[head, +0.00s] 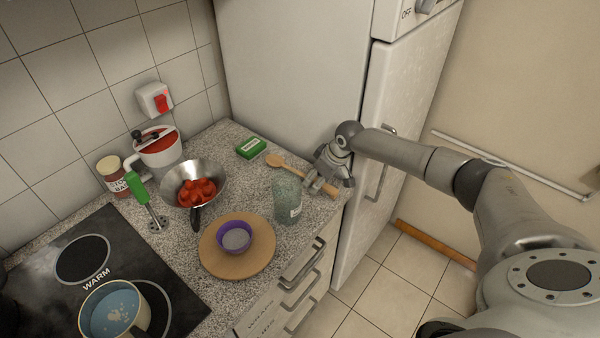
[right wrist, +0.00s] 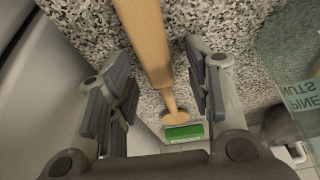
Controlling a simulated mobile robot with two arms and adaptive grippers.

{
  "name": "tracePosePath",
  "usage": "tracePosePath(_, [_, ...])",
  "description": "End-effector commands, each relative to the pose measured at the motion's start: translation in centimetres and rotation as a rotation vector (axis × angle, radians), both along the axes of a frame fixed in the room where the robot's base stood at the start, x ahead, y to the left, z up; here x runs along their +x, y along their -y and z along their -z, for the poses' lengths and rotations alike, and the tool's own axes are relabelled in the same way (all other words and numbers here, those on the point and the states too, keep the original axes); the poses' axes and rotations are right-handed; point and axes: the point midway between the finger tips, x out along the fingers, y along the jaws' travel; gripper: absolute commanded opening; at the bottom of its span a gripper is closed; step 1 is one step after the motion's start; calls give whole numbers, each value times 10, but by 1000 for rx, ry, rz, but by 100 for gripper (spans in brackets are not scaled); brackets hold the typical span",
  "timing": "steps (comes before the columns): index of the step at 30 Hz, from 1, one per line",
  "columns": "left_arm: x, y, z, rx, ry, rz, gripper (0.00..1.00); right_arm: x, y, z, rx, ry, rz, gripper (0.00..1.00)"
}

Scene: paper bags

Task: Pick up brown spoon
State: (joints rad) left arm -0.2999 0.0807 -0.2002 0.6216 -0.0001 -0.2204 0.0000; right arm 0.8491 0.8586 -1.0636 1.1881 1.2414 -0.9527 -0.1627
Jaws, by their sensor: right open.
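The brown wooden spoon (head: 275,160) lies on the speckled counter by the fridge, its bowl toward the green box and its handle running to the right under my right gripper (head: 324,182). The gripper hides part of the handle in the head view. In the right wrist view, the spoon (right wrist: 147,40) runs lengthwise between the two fingers of my right gripper (right wrist: 158,90). The fingers are open, with a visible gap on each side of the spoon. My left gripper is not in view.
A glass jar (head: 287,198) labelled pine nuts stands close beside the gripper. A green box (head: 251,147) lies beyond the spoon's bowl. The fridge (head: 290,70) rises behind. A steel pan (head: 212,174) of tomatoes and a round board (head: 214,262) with a purple bowl (head: 234,237) stand left.

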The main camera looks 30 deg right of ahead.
Motion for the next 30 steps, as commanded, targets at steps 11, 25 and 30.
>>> tracePosePath(11, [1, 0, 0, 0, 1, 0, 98, 0, 0, 1, -1, 0, 0, 31])
tracePosePath(25, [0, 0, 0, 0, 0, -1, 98, 1, 0, 0, 0, 1, 0, 0])
tracePosePath(30, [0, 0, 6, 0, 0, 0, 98, 2, 1, -14, 1, 4, 0, 0])
